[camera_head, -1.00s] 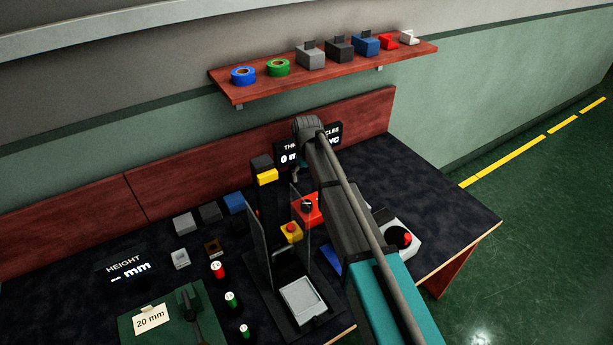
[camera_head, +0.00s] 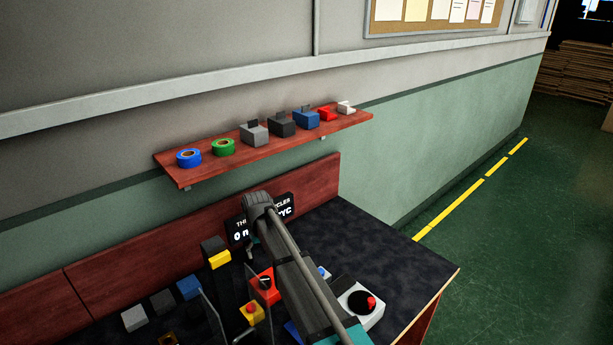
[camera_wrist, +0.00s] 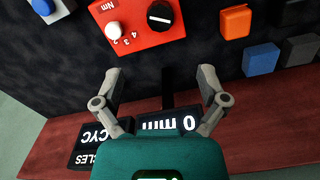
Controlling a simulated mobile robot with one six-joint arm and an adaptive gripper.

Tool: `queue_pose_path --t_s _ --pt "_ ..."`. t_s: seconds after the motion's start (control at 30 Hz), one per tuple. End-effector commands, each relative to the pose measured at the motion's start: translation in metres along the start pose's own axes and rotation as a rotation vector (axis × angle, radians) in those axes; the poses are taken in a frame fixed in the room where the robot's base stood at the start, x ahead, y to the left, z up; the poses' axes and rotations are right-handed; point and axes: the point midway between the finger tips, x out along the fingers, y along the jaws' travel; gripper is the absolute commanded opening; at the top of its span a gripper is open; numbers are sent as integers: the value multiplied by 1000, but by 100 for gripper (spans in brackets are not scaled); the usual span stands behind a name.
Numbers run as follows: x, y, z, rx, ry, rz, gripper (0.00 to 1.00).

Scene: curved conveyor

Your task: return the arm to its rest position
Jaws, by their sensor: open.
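My arm (camera_head: 295,275) reaches up over the dark workbench from the lower right in the head view. In the wrist view my gripper (camera_wrist: 162,82) is open, its two fingers spread apart with nothing between them. Beyond the fingers is the dark bench top. Below them in that picture are black displays with upside-down white text, one of them reading "0 mm" (camera_wrist: 168,125). In the head view my fingers are mostly hidden behind the arm's end, near the displays (camera_head: 240,232).
A black-and-yellow block (camera_head: 216,253) is further left. The bench's right end (camera_head: 415,265) is clear.

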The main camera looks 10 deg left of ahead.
Motion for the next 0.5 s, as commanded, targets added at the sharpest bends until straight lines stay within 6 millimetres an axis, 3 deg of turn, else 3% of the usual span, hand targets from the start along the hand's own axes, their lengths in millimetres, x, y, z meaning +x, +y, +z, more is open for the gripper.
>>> queue_pose_path --t_s 0.27,0.5 --pt "0 34 28 47 0 0 92" --pt "0 100 91 153 0 0 92"
